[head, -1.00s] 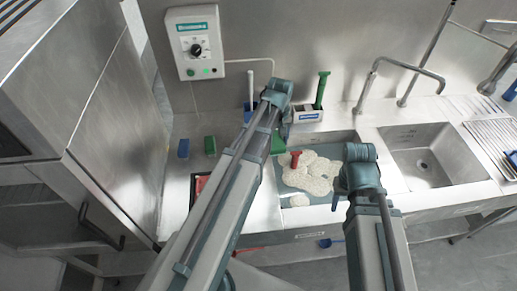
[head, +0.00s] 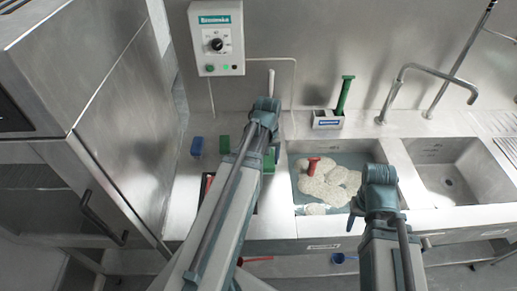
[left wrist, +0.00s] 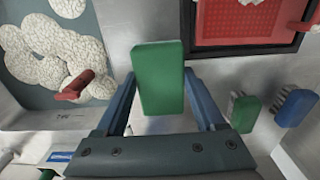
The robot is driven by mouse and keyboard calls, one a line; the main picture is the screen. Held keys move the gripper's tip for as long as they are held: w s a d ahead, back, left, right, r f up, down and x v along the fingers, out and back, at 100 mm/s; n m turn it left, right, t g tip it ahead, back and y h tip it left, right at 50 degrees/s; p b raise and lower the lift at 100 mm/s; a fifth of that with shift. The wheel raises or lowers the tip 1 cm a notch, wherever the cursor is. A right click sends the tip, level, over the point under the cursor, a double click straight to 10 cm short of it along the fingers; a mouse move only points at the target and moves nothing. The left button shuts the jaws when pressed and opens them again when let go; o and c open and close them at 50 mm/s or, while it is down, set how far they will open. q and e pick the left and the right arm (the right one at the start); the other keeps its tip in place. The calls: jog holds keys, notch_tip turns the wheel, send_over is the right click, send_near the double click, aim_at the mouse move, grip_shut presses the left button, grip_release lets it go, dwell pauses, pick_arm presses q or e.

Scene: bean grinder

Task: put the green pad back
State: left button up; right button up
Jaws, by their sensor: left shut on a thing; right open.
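The green pad (left wrist: 158,80) is a flat rectangular block, held between the two blue fingers of my left gripper (left wrist: 158,95) in the left wrist view. In the head view a bit of the pad (head: 269,160) shows beside my left gripper (head: 264,146), over the counter just left of the left sink; the arm hides most of it. My right gripper (head: 358,212) is over the right front part of that sink, open; its fingers are mostly hidden by the arm.
A green brush (head: 224,145) and a blue brush (head: 197,146) stand on the counter's left side. A dark-rimmed tray with a red mat (left wrist: 250,20) lies near them. The left sink (head: 296,163) holds pale beans and a red scoop (head: 313,166).

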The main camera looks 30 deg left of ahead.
pick_arm(q)
jog(key=w+a, duration=0.4)
jog(key=w+a+f, duration=0.1)
jog(key=w+a, duration=0.1)
jog(key=shift+w+a+b, duration=0.3)
jog(key=shift+a+b, duration=0.05)
jog(key=shift+w+a, duration=0.35)
jog(key=shift+w, duration=0.05)
jog(key=f+b, duration=0.3)
jog(key=shift+s+d+f, duration=0.15)
jog(key=shift+s+f, duration=0.05)
jog(key=shift+f, duration=0.05)
jog(key=shift+b, duration=0.3)
jog(key=shift+f, duration=0.15)
jog(key=o, duration=1.2)
jog(key=shift+c, duration=0.2)
notch_tip(320, 180, up, 12)
jog(key=p, duration=1.2)
jog(key=shift+r, duration=0.2)
